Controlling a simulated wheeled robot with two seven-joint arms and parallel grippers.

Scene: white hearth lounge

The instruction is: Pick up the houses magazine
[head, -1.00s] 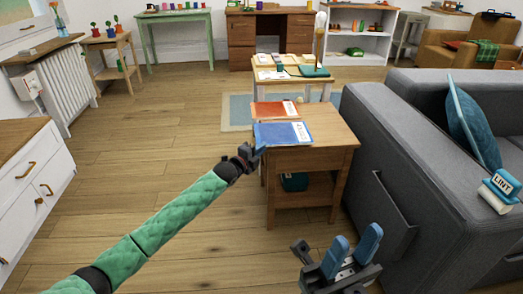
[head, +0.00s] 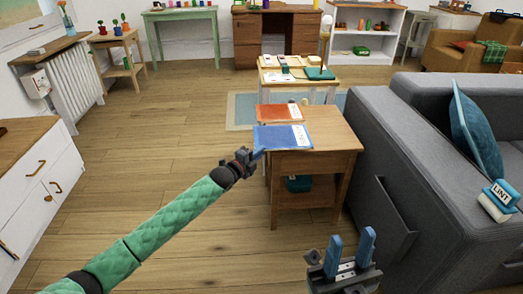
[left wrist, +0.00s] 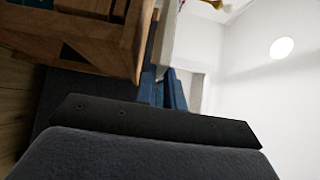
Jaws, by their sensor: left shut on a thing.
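A blue magazine (head: 280,138) lies on the small wooden side table (head: 335,148), its left front corner jutting past the table edge. An orange-red magazine (head: 276,113) lies just behind it. The cover prints are too small to read, so I cannot tell which shows houses. My left gripper (head: 260,153) is at the blue magazine's front left corner, shut on it. In the left wrist view its blue fingers (left wrist: 165,90) show beside the table's wooden edge (left wrist: 85,35). My right gripper (head: 351,250) is open and empty, low in front of the table, fingers pointing up.
A grey sofa (head: 420,160) stands close on the right, with a lint box (head: 499,194) on its arm. Another table (head: 270,75) with a lamp stands behind. A white cabinet (head: 40,190) is at left. The floor between is clear.

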